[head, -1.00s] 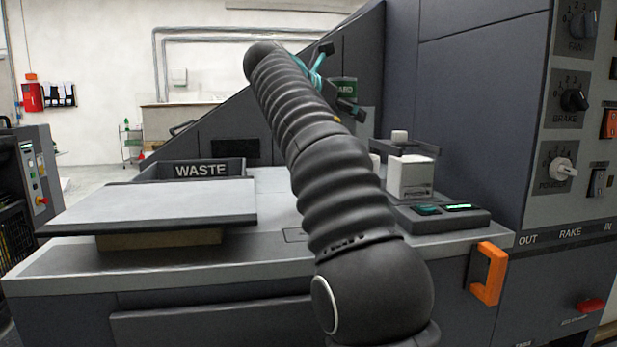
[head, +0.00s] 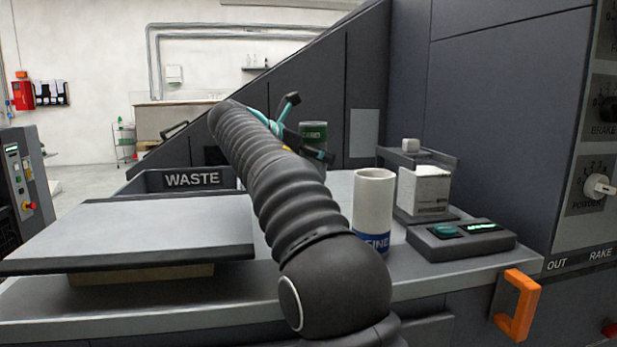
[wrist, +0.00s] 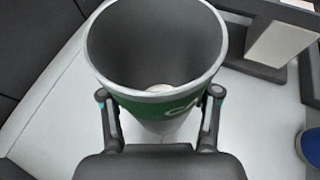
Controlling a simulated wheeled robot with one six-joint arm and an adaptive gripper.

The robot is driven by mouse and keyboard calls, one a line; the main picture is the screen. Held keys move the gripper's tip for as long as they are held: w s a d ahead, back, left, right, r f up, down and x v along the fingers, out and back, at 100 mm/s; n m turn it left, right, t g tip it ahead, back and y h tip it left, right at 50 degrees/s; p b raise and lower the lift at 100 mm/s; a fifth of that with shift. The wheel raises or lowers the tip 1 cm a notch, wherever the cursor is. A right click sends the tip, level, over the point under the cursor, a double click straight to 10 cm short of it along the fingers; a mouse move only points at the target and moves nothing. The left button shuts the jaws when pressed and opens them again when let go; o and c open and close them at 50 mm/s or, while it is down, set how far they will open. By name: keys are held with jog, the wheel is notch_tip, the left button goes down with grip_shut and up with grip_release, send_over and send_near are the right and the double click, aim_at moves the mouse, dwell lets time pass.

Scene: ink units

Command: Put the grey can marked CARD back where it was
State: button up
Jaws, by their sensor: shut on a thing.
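The grey can with a green label (head: 313,132) is at the far end of my arm in the head view, partly hidden by the gripper. Its label letters are only partly readable. In the wrist view the can (wrist: 157,45) fills the upper middle, its open mouth facing the camera and its inside dark, with a small pale patch low inside. My gripper (wrist: 159,98) is shut on the can, one finger on each side at the green band. Whether the can's base touches the worktop is hidden.
A cream can with a blue FINE label (head: 374,200) stands right of my arm. The WASTE bin (head: 190,180) and a flat grey board (head: 130,230) are left.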

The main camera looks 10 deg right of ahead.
jog(key=shift+w+a+f, duration=0.3)
jog(key=shift+a+f, duration=0.15)
jog(key=shift+a, duration=0.25)
jog(key=shift+a+f+b, duration=0.1)
jog(key=shift+f+b, duration=0.75)
jog(key=shift+f, duration=1.15)
jog(key=shift+f, duration=0.1)
jog(key=o, duration=1.4)
jog(key=shift+c, duration=0.2)
jog(key=p+v, duration=0.1)
jog(key=v, duration=1.1)
jog(key=shift+p, duration=0.4)
